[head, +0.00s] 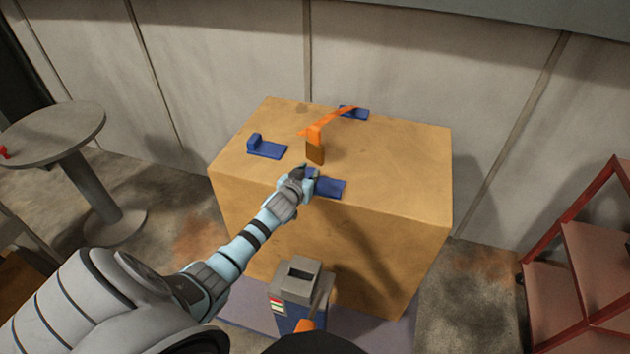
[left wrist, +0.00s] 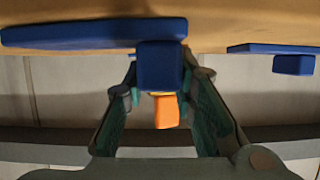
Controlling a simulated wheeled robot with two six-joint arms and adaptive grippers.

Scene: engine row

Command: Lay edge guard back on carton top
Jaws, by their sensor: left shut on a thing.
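The large tan carton (head: 390,165) stands in the middle of the head view. My left gripper (head: 304,175) is over its top near the front edge. It is shut on the upright tab of a blue edge guard (head: 330,188). In the left wrist view the tab (left wrist: 160,66) sits between the fingertips, and the flat plate (left wrist: 80,34) lies along the carton surface. I cannot tell whether the plate touches the carton or hovers just above. My right gripper is out of view.
Two more blue guards lie on the carton, at left (head: 266,150) and at the back (head: 354,113). An orange strap (head: 330,120) rises behind my gripper. A grey-topped machine (head: 300,280) stands in front, a round table (head: 55,130) left, a red rack (head: 585,260) right.

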